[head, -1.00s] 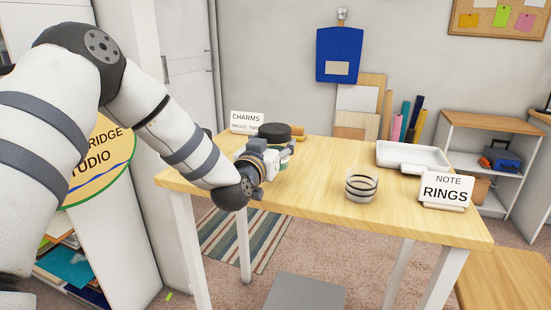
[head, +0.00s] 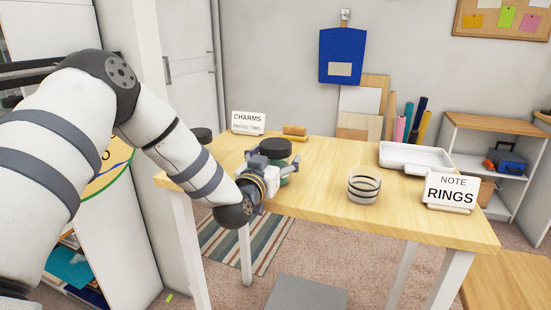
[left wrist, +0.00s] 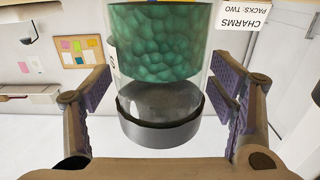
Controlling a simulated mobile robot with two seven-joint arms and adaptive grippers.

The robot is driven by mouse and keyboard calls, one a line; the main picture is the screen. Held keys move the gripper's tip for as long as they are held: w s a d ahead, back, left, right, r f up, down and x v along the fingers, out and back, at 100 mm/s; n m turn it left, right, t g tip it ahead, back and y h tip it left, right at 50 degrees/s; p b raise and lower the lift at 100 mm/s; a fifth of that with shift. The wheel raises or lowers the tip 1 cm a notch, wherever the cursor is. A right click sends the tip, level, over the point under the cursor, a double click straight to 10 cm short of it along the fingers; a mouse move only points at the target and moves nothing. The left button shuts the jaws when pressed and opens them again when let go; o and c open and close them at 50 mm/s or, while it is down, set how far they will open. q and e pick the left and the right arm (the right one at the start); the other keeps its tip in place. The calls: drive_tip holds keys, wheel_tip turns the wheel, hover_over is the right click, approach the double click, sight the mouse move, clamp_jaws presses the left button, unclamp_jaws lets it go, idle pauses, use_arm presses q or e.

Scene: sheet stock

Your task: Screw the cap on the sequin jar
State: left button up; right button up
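The sequin jar (head: 288,181) is clear, with green contents, and stands upright between the fingers of my left gripper (head: 275,168). In the left wrist view the jar (left wrist: 160,50) appears upside down, with the gripper pads against its two sides. The wide dark cap (head: 275,147) sits over the top of the jar; in the left wrist view the cap (left wrist: 160,133) is a grey band around the glass end. I cannot tell whether it is tight. The gripper hides much of the jar in the head view. My right gripper is not in view.
A dark round object (head: 202,135) shows behind my left arm. The CHARMS sign (head: 248,122) and a wooden roll (head: 295,130) are at the back. A striped glass (head: 364,186), a white tray (head: 415,157) and the RINGS sign (head: 451,190) stand right. The table's middle (head: 325,165) is clear.

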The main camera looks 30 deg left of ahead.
use_arm(q)
drive_tip(key=shift+s+r, duration=0.1)
drive_tip(key=shift+r, duration=0.15)
drive_tip(key=p+v, duration=0.2)
drive_tip(key=v, duration=0.9)
drive_tip(key=shift+s, duration=0.4)
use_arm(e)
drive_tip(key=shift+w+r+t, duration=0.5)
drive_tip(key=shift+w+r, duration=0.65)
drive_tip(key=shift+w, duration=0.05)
use_arm(q)
drive_tip(key=shift+f, duration=0.15)
